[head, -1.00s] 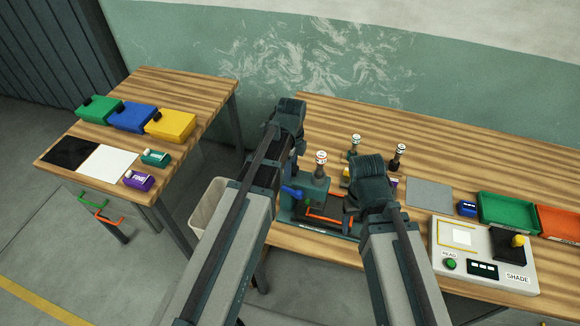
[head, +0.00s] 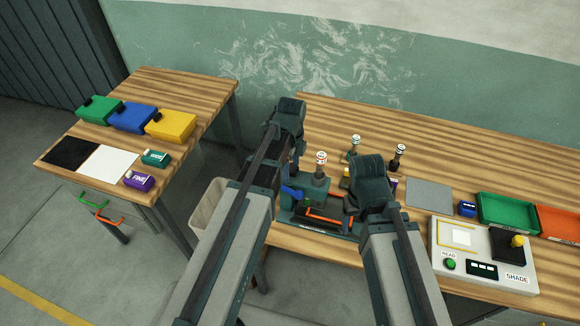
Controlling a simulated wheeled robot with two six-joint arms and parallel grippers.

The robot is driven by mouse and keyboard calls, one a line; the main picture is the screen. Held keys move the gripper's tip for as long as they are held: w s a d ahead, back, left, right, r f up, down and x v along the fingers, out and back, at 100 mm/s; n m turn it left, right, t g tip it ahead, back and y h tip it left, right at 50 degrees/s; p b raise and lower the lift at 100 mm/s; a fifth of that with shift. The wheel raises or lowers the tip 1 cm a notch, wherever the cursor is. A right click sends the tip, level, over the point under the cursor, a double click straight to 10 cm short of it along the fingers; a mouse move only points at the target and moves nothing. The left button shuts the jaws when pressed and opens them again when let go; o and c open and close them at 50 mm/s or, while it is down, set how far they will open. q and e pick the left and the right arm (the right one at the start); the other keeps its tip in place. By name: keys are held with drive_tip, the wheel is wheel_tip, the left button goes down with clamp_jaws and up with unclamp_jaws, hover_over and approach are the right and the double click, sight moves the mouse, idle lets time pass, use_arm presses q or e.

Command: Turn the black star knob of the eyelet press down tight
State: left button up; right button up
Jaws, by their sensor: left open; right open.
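The dark green eyelet press (head: 298,212) stands at the front edge of the right workbench, partly hidden by my arms. It has a blue handle (head: 291,192) on its left and an orange-red frame (head: 328,218) on its base. I cannot make out the black star knob; my arms cover parts of the press. My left gripper (head: 297,158) is open, at the left and rear of the press, largely behind my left arm. My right gripper (head: 350,204) is open beside the right part of the press, mostly hidden by my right arm. Contact cannot be told.
White-topped posts (head: 354,146) stand behind the press. A grey mat (head: 429,195), a shade reader (head: 484,275), a green tray (head: 509,222) and an orange tray (head: 560,224) lie right. A bin (head: 207,207) stands left of the bench. The bench's rear is clear.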

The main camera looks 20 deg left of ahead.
use_arm(q)
drive_tip(key=shift+r+p, duration=1.3)
drive_tip(key=shift+r, duration=0.15)
drive_tip(key=n, duration=1.2)
drive_tip(key=shift+n, duration=0.4)
drive_tip(key=n, duration=0.4)
drive_tip(key=shift+n, duration=0.3)
drive_tip(key=shift+f, duration=0.15)
